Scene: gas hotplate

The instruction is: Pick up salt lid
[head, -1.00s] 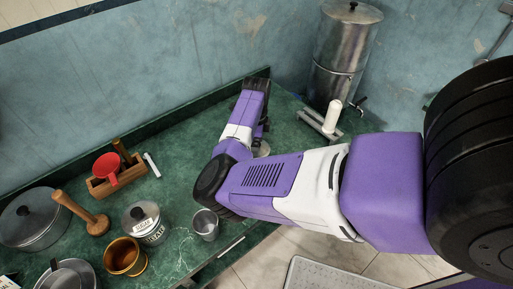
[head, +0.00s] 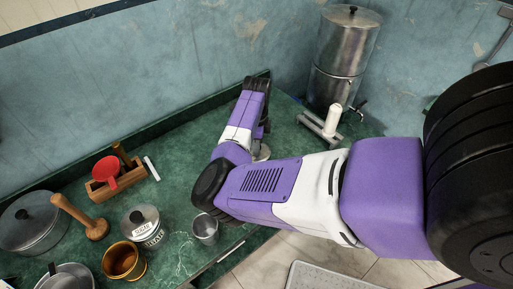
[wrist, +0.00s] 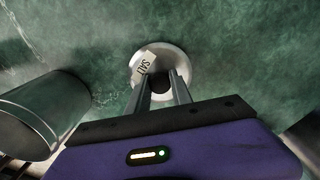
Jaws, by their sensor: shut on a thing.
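The salt lid (wrist: 171,57) is a round pale metal disc with a paper label reading SALT and a dark knob. It shows in the upper middle of the wrist view. My gripper (wrist: 162,84) is shut on the lid's knob, with one finger on each side of it. In the head view a pale disc edge (head: 262,153) shows beside my forearm, and my fingertips are hidden behind the arm. I cannot tell whether the lid rests on a canister or is lifted.
A metal cup (wrist: 38,112) is left of my gripper in the wrist view. A tall metal urn (head: 340,60) stands at the back.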

